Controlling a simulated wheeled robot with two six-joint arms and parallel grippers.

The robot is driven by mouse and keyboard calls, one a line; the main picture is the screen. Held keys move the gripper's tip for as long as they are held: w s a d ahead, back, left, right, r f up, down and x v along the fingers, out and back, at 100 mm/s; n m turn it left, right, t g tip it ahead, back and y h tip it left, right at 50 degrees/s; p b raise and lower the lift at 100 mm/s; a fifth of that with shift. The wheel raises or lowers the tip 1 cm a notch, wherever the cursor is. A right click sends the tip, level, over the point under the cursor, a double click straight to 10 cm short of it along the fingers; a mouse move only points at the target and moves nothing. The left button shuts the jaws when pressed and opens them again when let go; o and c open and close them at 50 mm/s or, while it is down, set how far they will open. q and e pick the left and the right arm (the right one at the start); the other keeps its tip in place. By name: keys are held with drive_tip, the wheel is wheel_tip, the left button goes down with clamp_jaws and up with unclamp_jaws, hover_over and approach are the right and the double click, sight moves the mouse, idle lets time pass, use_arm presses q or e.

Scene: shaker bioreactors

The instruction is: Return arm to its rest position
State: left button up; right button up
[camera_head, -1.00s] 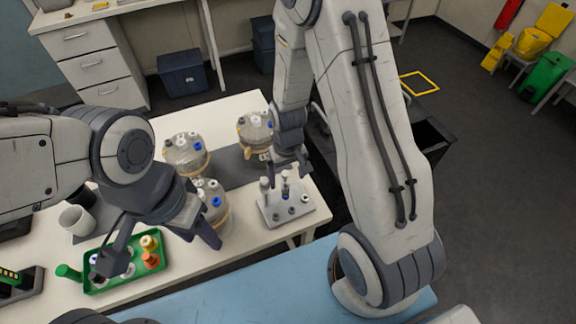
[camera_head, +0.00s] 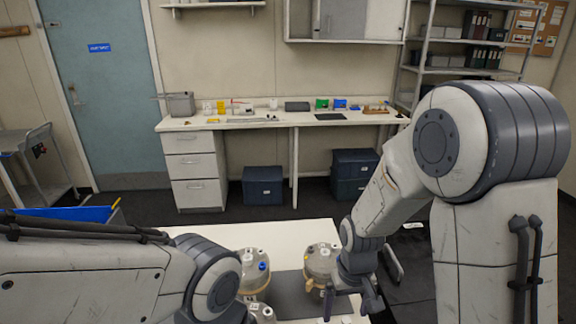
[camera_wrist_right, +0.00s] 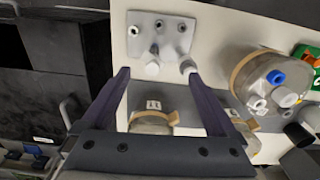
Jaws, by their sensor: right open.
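My right arm comes in from the right in the head view. Its gripper (camera_head: 350,304) is low in the frame, beside a clear rounded vessel (camera_head: 318,262) with a tan band. In the right wrist view the gripper (camera_wrist_right: 162,82) has its fingers spread with nothing held between them. A grey rack (camera_wrist_right: 172,27) with several sockets and small caps lies beyond the fingertips. My left arm shows at the lower left of the head view, but its gripper is out of frame.
Another banded vessel (camera_head: 253,275) stands left of the first on the white table (camera_head: 290,235); a vessel with a blue cap (camera_wrist_right: 262,72) is right of the fingers in the wrist view. A back bench (camera_head: 250,123) and dark bins (camera_head: 263,186) stand behind. Dark floor separates table and bench.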

drive_tip(key=s+a+r+n, duration=0.2)
drive_tip(key=s+a+r, duration=0.1)
drive_tip(key=s, duration=0.2)
drive_tip(key=s+a+r+n+b, duration=0.1)
drive_tip(key=s+a+r+n, duration=0.1)
drive_tip(key=s, duration=0.4)
drive_tip(key=s+a+r+n+b, duration=0.1)
drive_tip(key=s+a+r+n, duration=0.1)
drive_tip(key=s+a+r, duration=0.2)
drive_tip(key=shift+s+a+r+y, duration=0.4)
drive_tip(key=shift+s+a, duration=0.5)
drive_tip(key=shift+s, duration=0.2)
